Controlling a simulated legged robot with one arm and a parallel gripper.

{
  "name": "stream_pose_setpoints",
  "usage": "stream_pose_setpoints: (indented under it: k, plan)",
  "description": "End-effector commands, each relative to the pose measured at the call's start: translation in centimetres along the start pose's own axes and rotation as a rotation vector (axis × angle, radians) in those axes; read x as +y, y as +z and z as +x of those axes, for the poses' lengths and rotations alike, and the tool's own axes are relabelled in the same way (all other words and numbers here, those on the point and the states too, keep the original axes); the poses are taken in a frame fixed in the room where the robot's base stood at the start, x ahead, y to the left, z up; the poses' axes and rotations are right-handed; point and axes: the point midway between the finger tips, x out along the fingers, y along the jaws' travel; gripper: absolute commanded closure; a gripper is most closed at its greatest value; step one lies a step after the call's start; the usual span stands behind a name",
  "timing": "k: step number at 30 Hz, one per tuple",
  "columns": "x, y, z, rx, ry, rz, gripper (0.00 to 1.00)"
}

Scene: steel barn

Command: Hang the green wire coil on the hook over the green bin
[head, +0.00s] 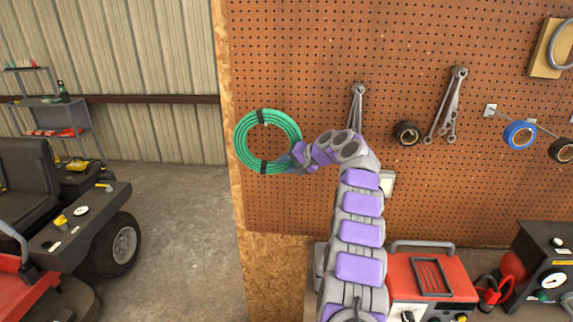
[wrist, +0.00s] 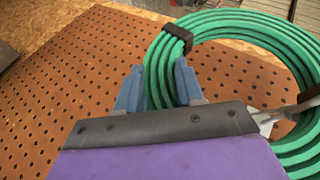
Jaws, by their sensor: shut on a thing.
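The green wire coil (head: 243,141) is a round loop bound with black bands, in front of the pegboard's left edge in the head view. My gripper (head: 290,161) is shut on the coil's right side. In the wrist view the coil (wrist: 210,28) fills the right part, and the blue fingertips of my gripper (wrist: 158,88) sit on either side of its strands. A metal piece (wrist: 290,108) crosses the coil at the right of the wrist view; I cannot tell whether it is a hook or whether the coil rests on it. I see no green bin in either view.
The pegboard (head: 300,60) holds wrenches (head: 453,105), a black tape roll (head: 407,133) and a blue tape roll (head: 520,135). A riding mower (head: 60,215) stands on the left; open floor lies between.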

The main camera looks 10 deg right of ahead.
Motion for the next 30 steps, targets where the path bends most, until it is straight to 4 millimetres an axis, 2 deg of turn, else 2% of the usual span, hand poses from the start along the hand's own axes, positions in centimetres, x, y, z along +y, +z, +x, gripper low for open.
stream_pose_setpoints:
  k: [14,15,24,30]
  plan:
    - [0.47,0.03,0.24,-0.003,0.007,0.004,1.0]
    - [0.49,0.03,0.24,-0.003,0.007,0.004,0.6]
    - [0.28,0.06,0.04,-0.001,0.004,0.002,0.33]
    - [0.27,0.07,0.04,-0.001,0.005,0.001,0.33]
